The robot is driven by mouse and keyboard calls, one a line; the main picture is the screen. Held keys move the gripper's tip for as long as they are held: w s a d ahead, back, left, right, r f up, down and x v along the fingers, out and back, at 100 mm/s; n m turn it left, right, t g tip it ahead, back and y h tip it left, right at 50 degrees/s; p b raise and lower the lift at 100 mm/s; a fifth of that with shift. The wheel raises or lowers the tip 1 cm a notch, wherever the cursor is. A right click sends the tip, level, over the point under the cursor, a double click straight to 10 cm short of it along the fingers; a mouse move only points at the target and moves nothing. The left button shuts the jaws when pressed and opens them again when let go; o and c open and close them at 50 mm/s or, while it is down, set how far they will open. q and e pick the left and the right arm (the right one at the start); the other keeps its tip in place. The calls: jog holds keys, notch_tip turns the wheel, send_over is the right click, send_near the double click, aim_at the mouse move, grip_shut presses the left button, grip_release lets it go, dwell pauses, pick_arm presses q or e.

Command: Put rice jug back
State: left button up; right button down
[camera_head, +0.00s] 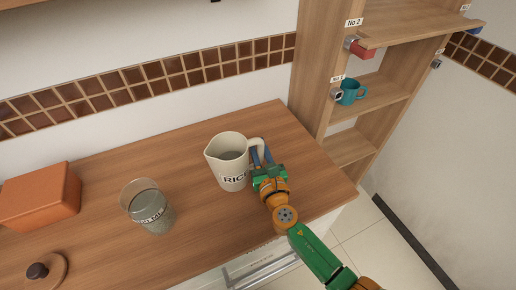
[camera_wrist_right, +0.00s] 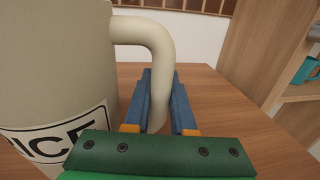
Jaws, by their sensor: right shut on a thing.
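The cream rice jug (camera_head: 229,168) with a "RICE" label stands upright at the right part of the wooden counter, its handle to the right. It fills the left of the right wrist view (camera_wrist_right: 55,60). My right gripper (camera_head: 262,158) is at the jug's right side, shut on its handle (camera_wrist_right: 160,85), with the blue fingers on either side of the handle. I cannot tell whether the jug's base touches the counter. My left gripper is not in view.
A labelled glass container (camera_head: 152,208) stands left of the jug. An orange box (camera_head: 38,196) and a round wooden lid (camera_head: 40,272) lie further left. A wooden shelf (camera_head: 310,75) at the right holds a teal mug (camera_head: 351,92). The counter behind the glass container is clear.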

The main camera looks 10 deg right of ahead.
jog(key=shift+f, duration=0.15)
jog(key=c, duration=0.8)
grip_release()
jog(key=shift+s, duration=0.1)
jog(key=shift+o, duration=0.2)
jog(key=shift+r, duration=0.25)
jog(key=s, duration=0.3)
jog(key=s+d, duration=0.1)
jog(key=s, duration=0.7)
jog(key=shift+d+f, duration=0.15)
jog(key=shift+d, duration=0.15)
jog(key=shift+s+d, duration=0.1)
jog(key=shift+s, duration=0.35)
